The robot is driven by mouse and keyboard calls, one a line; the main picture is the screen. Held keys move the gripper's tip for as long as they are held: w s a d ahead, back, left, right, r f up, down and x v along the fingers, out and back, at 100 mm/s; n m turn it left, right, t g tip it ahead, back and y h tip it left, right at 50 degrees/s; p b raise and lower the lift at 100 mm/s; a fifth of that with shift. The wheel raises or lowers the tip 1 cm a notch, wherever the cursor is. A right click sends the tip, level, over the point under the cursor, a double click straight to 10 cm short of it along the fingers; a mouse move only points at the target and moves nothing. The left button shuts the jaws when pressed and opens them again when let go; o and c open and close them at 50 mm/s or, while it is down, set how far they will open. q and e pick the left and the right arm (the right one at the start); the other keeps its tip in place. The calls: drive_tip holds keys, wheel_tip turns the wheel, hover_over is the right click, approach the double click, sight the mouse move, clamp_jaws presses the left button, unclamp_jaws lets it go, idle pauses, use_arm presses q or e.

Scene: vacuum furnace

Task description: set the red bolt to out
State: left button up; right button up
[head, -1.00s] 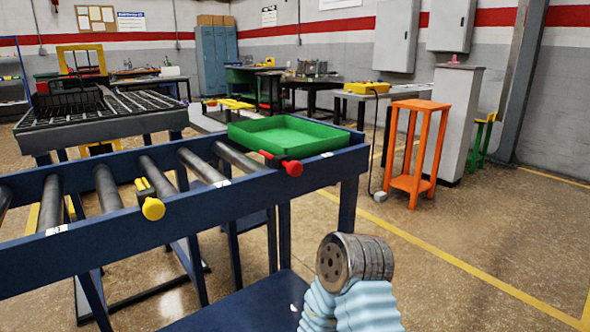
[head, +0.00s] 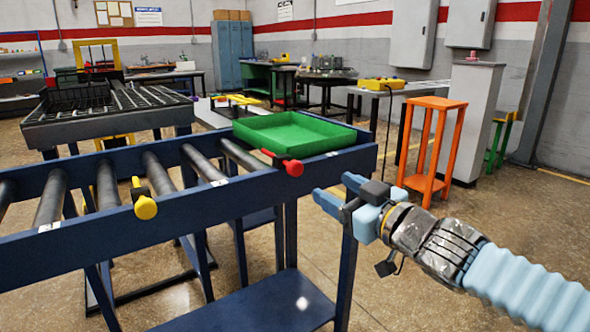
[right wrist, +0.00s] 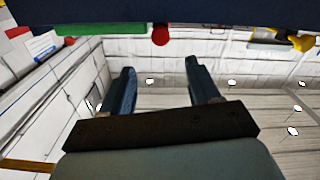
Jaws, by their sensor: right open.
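The red bolt (head: 292,167) has a round red knob on the front rail of the blue roller table, with a red bar reaching left and back from it, just below the green tray. Its knob also shows in the right wrist view (right wrist: 160,36), at the top centre against the dark rail. My right gripper (head: 328,190) is in front of the rail, to the right of and a little below the red knob, apart from it. Its two fingers are spread and empty, and they also show in the right wrist view (right wrist: 160,75). My left gripper is not in view.
The blue roller table (head: 240,198) fills the left and middle. A yellow bolt (head: 145,207) sits on the same rail to the left. The green tray (head: 335,131) stands on the right end. An orange stand (head: 437,150) is behind my right arm.

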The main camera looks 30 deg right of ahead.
sight(298, 169)
drive_tip(key=w+b, duration=0.1)
drive_tip(key=w, duration=0.3)
drive_tip(key=w+b, duration=0.2)
drive_tip(key=w, duration=0.2)
drive_tip(key=w+a+b, duration=0.1)
drive_tip(key=w, duration=0.3)
drive_tip(key=shift+f+b, duration=0.25)
drive_tip(key=shift+b, duration=0.05)
drive_tip(key=shift+w+a+r, duration=0.1)
drive_tip(key=shift+w+r, duration=0.05)
drive_tip(key=shift+w, duration=0.5)
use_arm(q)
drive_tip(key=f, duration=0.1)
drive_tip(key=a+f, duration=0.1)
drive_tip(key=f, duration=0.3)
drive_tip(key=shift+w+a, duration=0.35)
use_arm(e)
clamp_jaws()
